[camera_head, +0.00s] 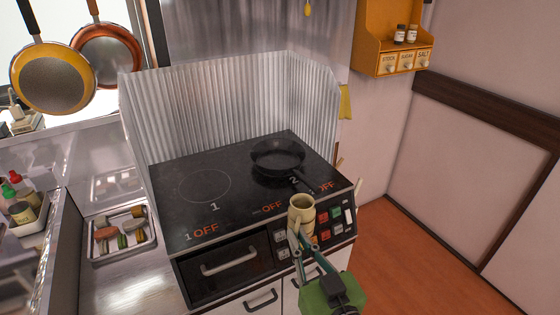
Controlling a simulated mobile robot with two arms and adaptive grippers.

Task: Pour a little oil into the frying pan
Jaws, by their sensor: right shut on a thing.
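The black frying pan (277,157) sits on the far right burner of the stove, its handle pointing toward the front right. My left gripper is not in view.
The black stove top (195,210) has a bare burner on the left. A corrugated metal splash guard (220,108) stands behind it. A metal tray (120,246) with several small items lies left of the stove. Two pans hang at the upper left. An orange spice shelf (376,40) is on the wall.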

